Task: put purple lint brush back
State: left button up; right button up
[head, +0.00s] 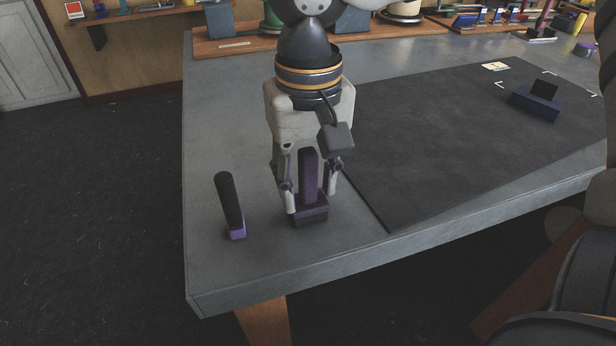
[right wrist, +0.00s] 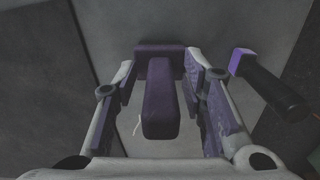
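A purple brush-like piece (head: 308,177) stands upright on the grey table, with a wide block base and a tall dark purple handle. I take it for the lint brush. My right gripper (head: 311,196) reaches down over it, one finger on each side. The right wrist view shows the brush (right wrist: 161,98) between the parted fingers (right wrist: 162,68). Gaps show beside its handle; whether the fingertips touch the base ends is unclear. A slim piece with a black handle and purple end (head: 230,205) stands tilted to the left. My left gripper is not in view.
A dark mat (head: 430,150) covers the right of the table (head: 215,130). A dark blue block with an upright black part (head: 537,102) sits on its far side. The table's left edge is near the slim piece. Crowded shelves (head: 460,30) stand behind.

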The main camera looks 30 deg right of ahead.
jog(key=shift+r, duration=0.1)
notch_tip(320, 180, up, 12)
jog(key=shift+r, duration=0.1)
dwell(0.4)
